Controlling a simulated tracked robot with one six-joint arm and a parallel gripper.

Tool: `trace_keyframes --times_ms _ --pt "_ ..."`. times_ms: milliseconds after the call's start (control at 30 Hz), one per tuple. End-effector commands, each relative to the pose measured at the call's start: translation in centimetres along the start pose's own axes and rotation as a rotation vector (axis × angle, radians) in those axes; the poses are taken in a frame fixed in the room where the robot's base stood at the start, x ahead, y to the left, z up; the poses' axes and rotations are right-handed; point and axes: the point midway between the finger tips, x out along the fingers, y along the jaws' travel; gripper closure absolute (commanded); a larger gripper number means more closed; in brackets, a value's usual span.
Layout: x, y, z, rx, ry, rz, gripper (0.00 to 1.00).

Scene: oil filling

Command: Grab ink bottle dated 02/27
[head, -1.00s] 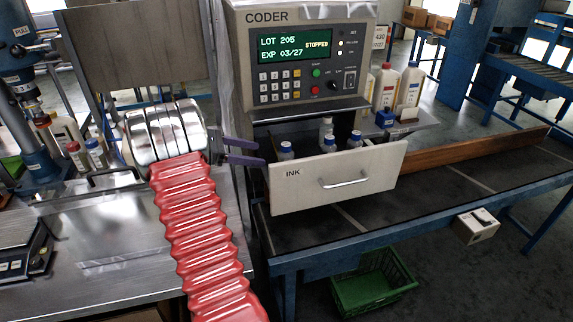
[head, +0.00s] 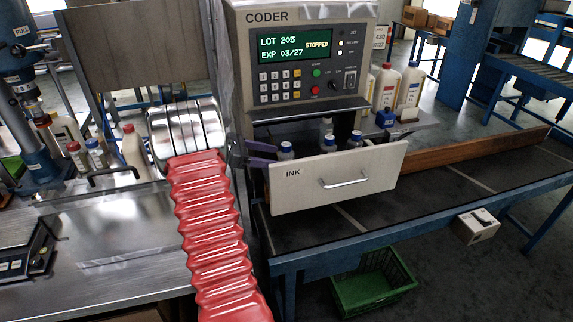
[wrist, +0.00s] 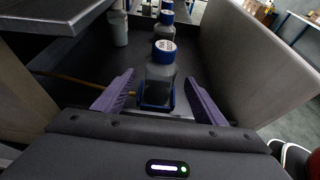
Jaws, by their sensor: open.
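The ink drawer (head: 339,180) of the coder is pulled open, with several blue-capped bottles inside. In the wrist view the nearest ink bottle (wrist: 160,75) stands upright in a blue holder (wrist: 157,103). Its blue cap has a white label with print too small to read. My gripper (wrist: 160,78) is open, with one purple finger to each side of this bottle and no visible contact. Another blue-capped bottle (wrist: 164,34) stands behind it. A grey bottle (wrist: 119,28) stands to the left. In the head view my gripper (head: 260,154) is at the drawer's left end, beside the nearest bottle (head: 286,151).
The coder (head: 305,55) overhangs the drawer's back; its screen reads LOT 205, EXP 03/27, STOPPED. The drawer's front panel (wrist: 250,55) rises at right in the wrist view. White bottles (head: 386,88) stand right of the coder. A green crate (head: 374,285) is below.

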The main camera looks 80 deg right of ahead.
Motion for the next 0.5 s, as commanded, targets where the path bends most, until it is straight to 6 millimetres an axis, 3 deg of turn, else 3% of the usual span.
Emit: trace_keyframes --times_ms 500 --pt "5.0 -0.2 0.6 0.000 -0.001 -0.002 0.35"
